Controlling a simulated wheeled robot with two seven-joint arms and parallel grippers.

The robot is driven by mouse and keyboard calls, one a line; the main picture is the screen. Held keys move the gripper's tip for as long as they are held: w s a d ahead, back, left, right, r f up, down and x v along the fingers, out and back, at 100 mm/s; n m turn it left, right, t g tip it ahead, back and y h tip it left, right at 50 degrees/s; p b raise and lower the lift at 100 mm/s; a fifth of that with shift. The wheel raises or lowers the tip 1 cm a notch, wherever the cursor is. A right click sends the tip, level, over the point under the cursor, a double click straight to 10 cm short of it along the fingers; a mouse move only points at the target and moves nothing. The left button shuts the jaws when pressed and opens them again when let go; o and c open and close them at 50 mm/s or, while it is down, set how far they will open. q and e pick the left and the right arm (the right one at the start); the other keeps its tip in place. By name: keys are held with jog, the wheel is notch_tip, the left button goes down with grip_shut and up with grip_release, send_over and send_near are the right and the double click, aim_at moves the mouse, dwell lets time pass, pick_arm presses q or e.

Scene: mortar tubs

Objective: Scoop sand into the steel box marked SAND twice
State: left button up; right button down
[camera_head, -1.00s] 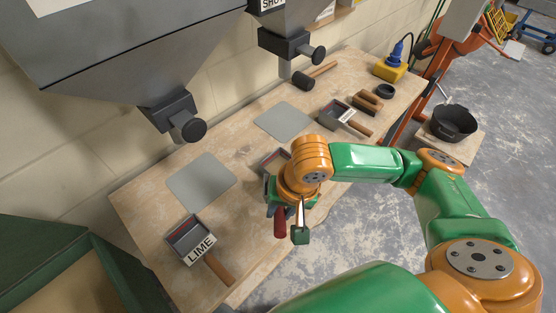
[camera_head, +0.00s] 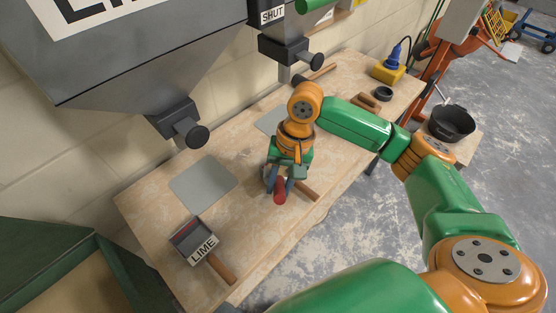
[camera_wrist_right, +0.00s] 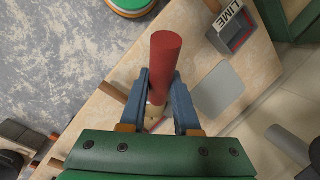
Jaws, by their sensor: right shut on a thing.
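My right gripper (camera_head: 279,180) is over the middle of the wooden bench, its blue fingers shut on a red cylindrical handle (camera_head: 281,192). The handle also shows in the right wrist view (camera_wrist_right: 165,62), standing out between the fingers; what it belongs to is mostly hidden. A wooden handle (camera_head: 308,191) sticks out to the right of the gripper, its other end hidden behind it. No SAND marking is readable, so I cannot tell where that box is. A steel box marked LIME (camera_head: 198,243) with a wooden handle is on the bench's near left. My left gripper is not in view.
A green bin (camera_head: 40,240) with a tan inside is at lower left. Grey hoppers (camera_head: 150,60) hang over the bench's back. A grey plate (camera_head: 203,184) lies on the bench (camera_head: 150,205). A black bucket (camera_head: 452,122) is at right.

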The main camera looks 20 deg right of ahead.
jog(key=shift+w+d+r+p, duration=0.15)
jog(key=shift+w+r+p, duration=0.25)
jog(key=shift+w+r, duration=0.1)
jog(key=shift+w+d+r+g+y+p, duration=0.1)
jog(key=shift+w+d+g+y+p, duration=0.05)
jog(key=shift+w+d+g+p, duration=0.15)
jog(key=shift+w+d+r+g+y+p, duration=0.1)
jog(key=shift+w+g+y+p, duration=0.1)
jog(key=shift+w+p, duration=0.15)
jog(key=shift+w+r+p, duration=0.2)
jog(key=shift+w+p, duration=0.1)
jog(key=shift+w+g, duration=0.15)
jog(key=shift+g, duration=0.25)
jog(key=shift+w+d+r, duration=0.2)
jog(key=shift+w, duration=0.2)
jog(key=shift+w+d+r+g+y+b, duration=0.25)
jog(key=shift+w+r+g+b, duration=0.15)
jog(key=shift+g+b, duration=0.1)
jog(key=shift+s+f, duration=0.1)
